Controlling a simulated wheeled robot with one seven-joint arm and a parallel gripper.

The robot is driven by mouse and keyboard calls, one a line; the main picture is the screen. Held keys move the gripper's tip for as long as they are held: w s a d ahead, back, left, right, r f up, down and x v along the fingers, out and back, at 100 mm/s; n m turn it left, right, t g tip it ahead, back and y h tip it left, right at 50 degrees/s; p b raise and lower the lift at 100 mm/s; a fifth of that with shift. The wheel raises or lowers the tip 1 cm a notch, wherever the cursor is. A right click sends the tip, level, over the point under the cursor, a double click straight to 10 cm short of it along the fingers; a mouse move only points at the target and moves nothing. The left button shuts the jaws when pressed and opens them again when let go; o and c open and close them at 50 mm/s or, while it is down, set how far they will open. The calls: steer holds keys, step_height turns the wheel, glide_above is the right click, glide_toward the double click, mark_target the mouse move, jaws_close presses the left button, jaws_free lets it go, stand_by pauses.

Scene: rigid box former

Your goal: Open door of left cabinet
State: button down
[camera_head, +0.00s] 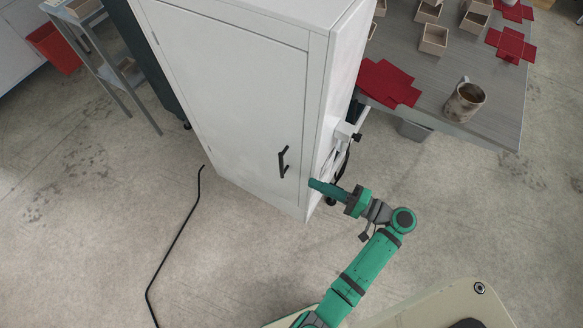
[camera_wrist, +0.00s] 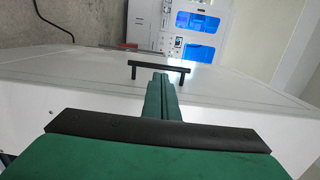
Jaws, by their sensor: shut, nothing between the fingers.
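A tall white cabinet (camera_head: 238,85) stands in the middle of the head view, its door (camera_head: 230,100) closed flush in the frame. A black bar handle (camera_head: 283,162) is on the right side of the door at lower height. My gripper (camera_head: 313,184) is shut and empty, to the right of and a little below the handle, near the cabinet's front right edge. In the wrist view my gripper (camera_wrist: 160,78) points toward the handle (camera_wrist: 160,68), which shows just beyond the fingertips. The fingers look apart from the handle, though the exact gap is hard to judge.
A grey table (camera_head: 455,65) with wooden boxes, red cut-outs (camera_head: 388,83) and a mug (camera_head: 464,101) stands to the right. A black cable (camera_head: 175,243) lies on the floor at left. A metal shelf (camera_head: 115,75) and a red bin (camera_head: 54,47) are at upper left. Floor before the door is mostly clear.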

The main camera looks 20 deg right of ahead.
mark_target(281, 168)
steer(key=x, duration=0.7)
steer(key=shift+w+r, duration=0.15)
steer(key=shift+w, duration=0.3)
steer(key=shift+w+a, duration=0.45)
steer(key=shift+a, duration=0.15)
steer(key=shift+a, duration=0.1)
steer(key=shift+w+a, duration=0.1)
steer(key=shift+a, duration=0.05)
steer(key=shift+s+a, duration=0.3)
steer(key=shift+a, duration=0.15)
